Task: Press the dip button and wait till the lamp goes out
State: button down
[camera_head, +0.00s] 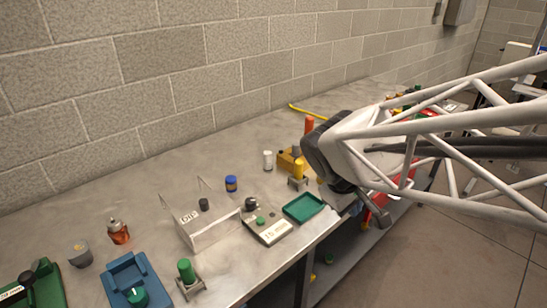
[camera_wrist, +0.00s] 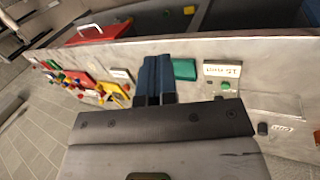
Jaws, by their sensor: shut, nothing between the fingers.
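A clear-walled stand with a "DIP" label (camera_head: 189,217) is on the bench in the head view, with a dark round button (camera_head: 204,204) at it. In the wrist view the DIP label (camera_wrist: 282,127) and the dark button (camera_wrist: 262,128) are at the right. A grey box labelled "15 mm" (camera_head: 275,232) stands beside it, with a small green dome (camera_head: 261,220) on top. I cannot tell which part is the lamp or whether it is lit. My gripper (camera_wrist: 154,62) is shut and empty, with its blue fingers together, apart from the DIP button. Its fingertips are hard to make out in the head view.
A green tray (camera_head: 306,207) lies near the bench's front edge, between the 15 mm box and my arm. A blue jar (camera_head: 231,183), a white cylinder (camera_head: 268,160) and a yellow block (camera_head: 291,161) stand behind. Blue (camera_head: 132,281) and green fixtures are at the left.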

jog(key=w+a+f+n+t+h, duration=0.2)
jog(key=w+a+f+n, duration=0.1)
jog(key=w+a+n, duration=0.4)
jog(key=n+t, duration=0.3)
jog(key=n, duration=0.2)
send_over(261, 221)
notch_tip(261, 221, down, 4)
jog(key=shift+w+f, duration=0.1)
jog(key=shift+f, duration=0.05)
jog(key=shift+f, duration=0.2)
jog(key=shift+f, duration=4.2)
jog(key=shift+f, duration=0.9)
jog(key=shift+r, duration=0.85)
